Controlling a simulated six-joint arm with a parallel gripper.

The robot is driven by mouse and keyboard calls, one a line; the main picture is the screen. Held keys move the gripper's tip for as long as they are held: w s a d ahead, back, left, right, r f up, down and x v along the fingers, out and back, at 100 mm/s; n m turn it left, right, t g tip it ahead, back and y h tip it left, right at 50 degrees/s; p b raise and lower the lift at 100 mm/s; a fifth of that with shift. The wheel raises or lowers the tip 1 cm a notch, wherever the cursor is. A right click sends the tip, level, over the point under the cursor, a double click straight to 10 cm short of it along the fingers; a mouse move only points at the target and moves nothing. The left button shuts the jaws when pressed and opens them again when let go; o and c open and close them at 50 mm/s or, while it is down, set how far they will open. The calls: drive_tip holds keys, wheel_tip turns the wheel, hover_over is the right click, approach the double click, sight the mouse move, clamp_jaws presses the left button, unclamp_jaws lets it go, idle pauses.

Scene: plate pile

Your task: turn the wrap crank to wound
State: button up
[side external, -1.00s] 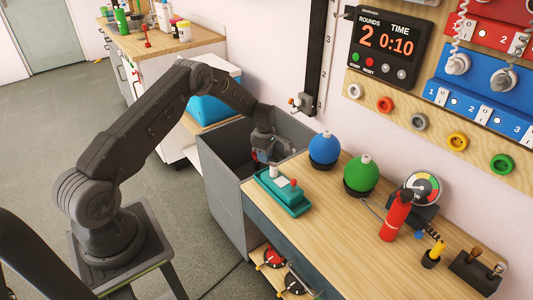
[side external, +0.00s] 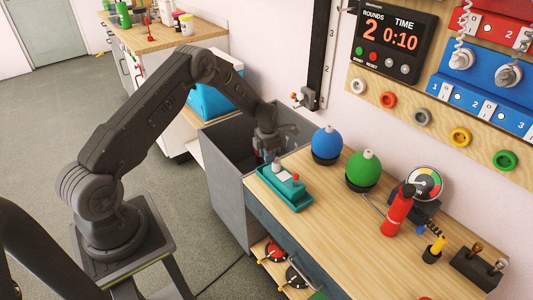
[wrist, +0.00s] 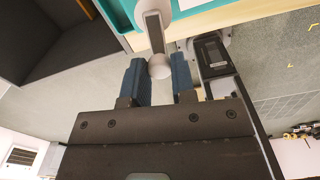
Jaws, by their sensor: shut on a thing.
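The wrap crank is part of a teal unit (side external: 291,200) with a red knob on top, at the left end of the wooden bench. In the wrist view its grey crank arm (wrist: 154,32) reaches down from the teal body (wrist: 118,14) and ends in a pale round knob (wrist: 160,67). My gripper (side external: 268,156) is low at the far-left end of the unit. In the wrist view, the two blue fingers of my gripper (wrist: 159,85) stand on either side of the knob, shut on it. The far side of the crank is hidden in the side view.
A grey open bin (side external: 225,150) stands just left of the bench, beneath my wrist. Blue (side external: 327,142) and green (side external: 362,168) round bottles stand right of the unit. A red cylinder (side external: 397,215) and a gauge (side external: 425,183) are farther right. The front bench strip is clear.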

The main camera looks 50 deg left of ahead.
drive_tip(key=shift+d+n, duration=0.3)
drive_tip(key=shift+n, duration=0.55)
drive_tip(key=shift+d+n, duration=0.25)
drive_tip(key=shift+n, duration=0.6)
drive_tip(key=o, duration=0.9)
wheel_tip(320, 180, up, 14)
drive_tip(key=shift+f, duration=0.1)
